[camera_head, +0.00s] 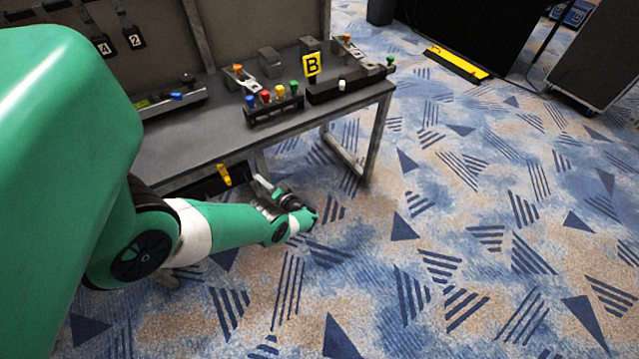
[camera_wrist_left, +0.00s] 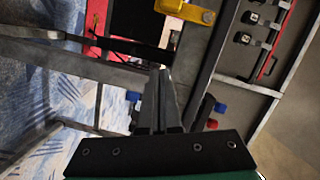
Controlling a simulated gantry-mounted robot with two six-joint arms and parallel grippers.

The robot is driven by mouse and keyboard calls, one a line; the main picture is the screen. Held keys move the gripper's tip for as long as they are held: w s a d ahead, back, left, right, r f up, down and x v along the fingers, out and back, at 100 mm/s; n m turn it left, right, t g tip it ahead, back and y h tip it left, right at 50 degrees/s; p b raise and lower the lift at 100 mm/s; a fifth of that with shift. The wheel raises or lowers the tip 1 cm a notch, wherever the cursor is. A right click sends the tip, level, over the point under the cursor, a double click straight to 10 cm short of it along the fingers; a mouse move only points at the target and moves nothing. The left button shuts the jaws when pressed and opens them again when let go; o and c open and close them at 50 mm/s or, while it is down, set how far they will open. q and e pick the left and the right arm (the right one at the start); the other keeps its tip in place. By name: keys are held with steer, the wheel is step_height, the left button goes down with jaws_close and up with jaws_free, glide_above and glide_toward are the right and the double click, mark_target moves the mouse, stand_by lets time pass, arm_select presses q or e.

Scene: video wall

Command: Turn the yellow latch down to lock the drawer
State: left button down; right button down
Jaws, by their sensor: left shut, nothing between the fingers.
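The yellow latch (camera_head: 224,175) is at the front of the table, just under the tabletop edge. In the head view its long side runs nearly upright, slightly tilted. It also shows at the top of the left wrist view (camera_wrist_left: 185,12), partly cut off by the frame. The dark drawer front (camera_head: 195,188) under the tabletop is mostly hidden by my arm. My left gripper (camera_head: 262,185) is to the right of the latch in the head view, apart from it. Its fingers (camera_wrist_left: 158,75) are together and empty. My right gripper is not in view.
The grey table (camera_head: 200,150) carries a row of coloured knobs (camera_head: 272,103), a yellow B sign (camera_head: 312,65) and dark blocks. A table leg (camera_head: 345,160) stands right of my gripper. The patterned carpet (camera_head: 460,220) in front is clear.

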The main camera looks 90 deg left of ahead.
arm_select(q)
steer(key=v, duration=0.5)
steer(key=shift+s+d+f, duration=0.1)
steer(key=shift+d+f, duration=0.15)
steer(key=shift+d, duration=0.2)
